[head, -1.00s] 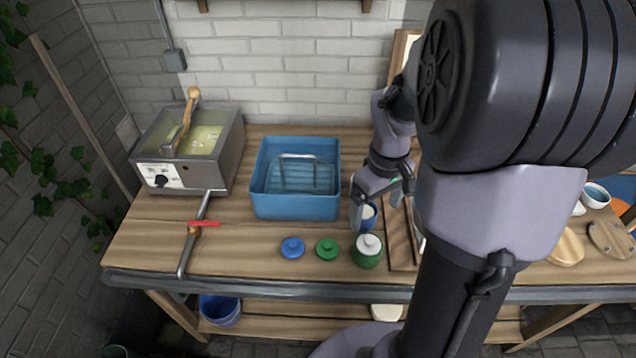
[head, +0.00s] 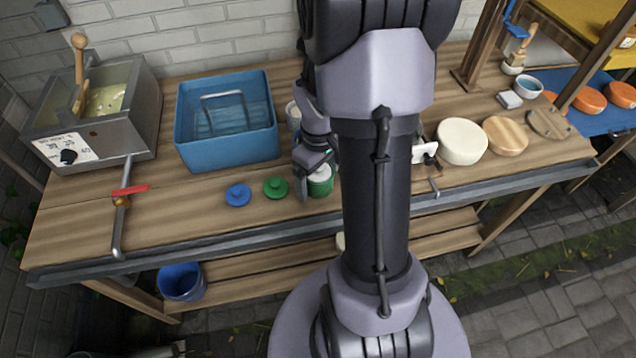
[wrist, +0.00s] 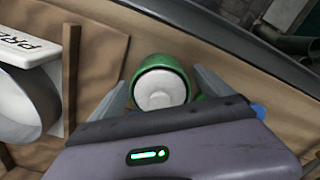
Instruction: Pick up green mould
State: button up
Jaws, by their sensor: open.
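The green mould (head: 320,182) is a small green cup with white contents, standing upright on the wooden table near its front edge. In the wrist view the green mould (wrist: 161,86) lies between my fingers, its white top facing the camera. My gripper (head: 316,170) is open, with its fingers at either side of the mould; in the wrist view my gripper (wrist: 163,80) shows a gap beside the mould. My arm hides part of the mould in the head view.
A green lid (head: 276,187) and a blue lid (head: 238,195) lie left of the mould. A blue mould (head: 293,113) stands behind. A blue tub (head: 228,150) is back left; a white cheese (head: 461,141) lies right.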

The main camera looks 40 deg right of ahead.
jog(key=shift+r, duration=0.1)
jog(key=c, duration=1.4)
jog(key=shift+r, duration=0.1)
